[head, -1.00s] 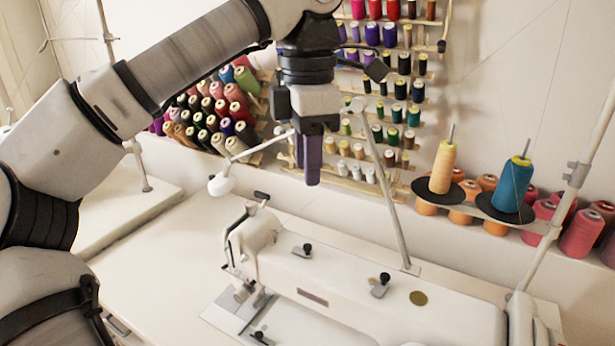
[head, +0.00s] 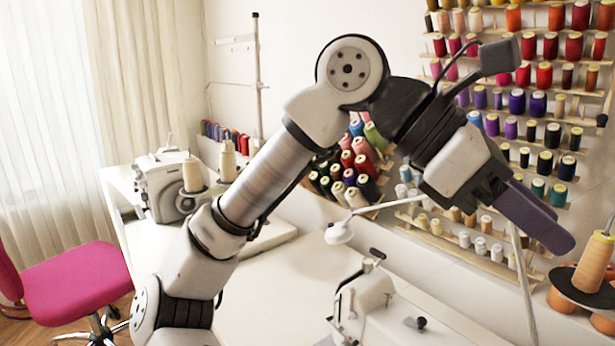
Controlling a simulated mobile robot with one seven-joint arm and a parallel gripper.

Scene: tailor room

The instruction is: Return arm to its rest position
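No held object shows. The gripper is above and to the right of the near sewing machine (head: 362,302), apart from it.
The thread rack (head: 440,243) covers the back wall. A cone of peach thread (head: 594,262) stands at right. A thin pole rises below the gripper. A second sewing machine (head: 165,185) and a pink chair (head: 75,280) are at left. The white tabletop (head: 270,290) has bare space.

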